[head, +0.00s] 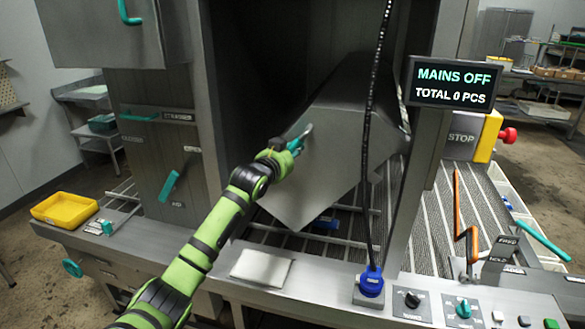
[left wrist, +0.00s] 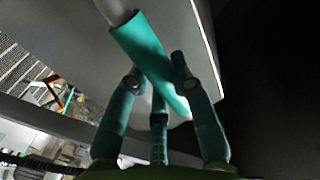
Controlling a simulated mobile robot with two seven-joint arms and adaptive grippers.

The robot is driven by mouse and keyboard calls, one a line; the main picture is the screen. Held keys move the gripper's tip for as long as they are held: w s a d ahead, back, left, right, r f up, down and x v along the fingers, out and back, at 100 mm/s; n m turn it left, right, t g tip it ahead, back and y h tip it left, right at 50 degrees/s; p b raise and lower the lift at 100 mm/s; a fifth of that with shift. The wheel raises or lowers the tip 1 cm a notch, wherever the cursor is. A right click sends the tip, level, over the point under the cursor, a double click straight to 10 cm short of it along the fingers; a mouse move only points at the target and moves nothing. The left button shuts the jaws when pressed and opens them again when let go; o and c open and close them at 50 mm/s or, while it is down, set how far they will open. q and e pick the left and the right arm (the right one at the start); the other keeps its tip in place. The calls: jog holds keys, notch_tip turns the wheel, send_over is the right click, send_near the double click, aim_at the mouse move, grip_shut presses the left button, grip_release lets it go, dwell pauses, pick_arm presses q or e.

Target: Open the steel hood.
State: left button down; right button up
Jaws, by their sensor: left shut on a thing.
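The steel hood (head: 335,165) is a grey, sloped metal cover inside the dark opening of the machine. It looks tilted, with a gap under its front lower edge. Its teal handle (head: 298,139) is on its left front side. My left gripper (head: 284,150) reaches in from the left and is at this handle. In the left wrist view the gripper's teal fingers (left wrist: 155,95) stand around the teal handle bar (left wrist: 143,50), shut on it. The hood's grey surface (left wrist: 75,60) shows behind. My right gripper is not in view.
A black cable (head: 368,130) hangs in front of the hood down to a blue plug (head: 371,281). A display (head: 451,82) reads MAINS OFF. A red stop button (head: 508,135) and an orange lever (head: 459,220) are at right. A yellow tray (head: 64,209) sits at left.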

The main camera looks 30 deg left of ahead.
aim_at(286, 135)
pick_arm(q)
jog(key=a+r, duration=0.1)
jog(key=a+r+n+p, duration=0.1)
jog(key=shift+s+a+r, duration=0.15)
jog(key=shift+s+a, duration=0.2)
jog(key=shift+s+a+r+n, duration=0.1)
jog(key=shift+a+r+n, duration=0.3)
jog(key=shift+a, duration=0.15)
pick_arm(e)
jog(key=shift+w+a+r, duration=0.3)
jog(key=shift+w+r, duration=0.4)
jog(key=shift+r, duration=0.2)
pick_arm(q)
jog(key=shift+f, duration=0.1)
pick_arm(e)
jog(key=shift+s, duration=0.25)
pick_arm(q)
jog(key=c, duration=1)
grip_release()
jog(key=shift+c, duration=0.2)
jog(key=shift+a, duration=0.15)
jog(key=shift+s, duration=0.15)
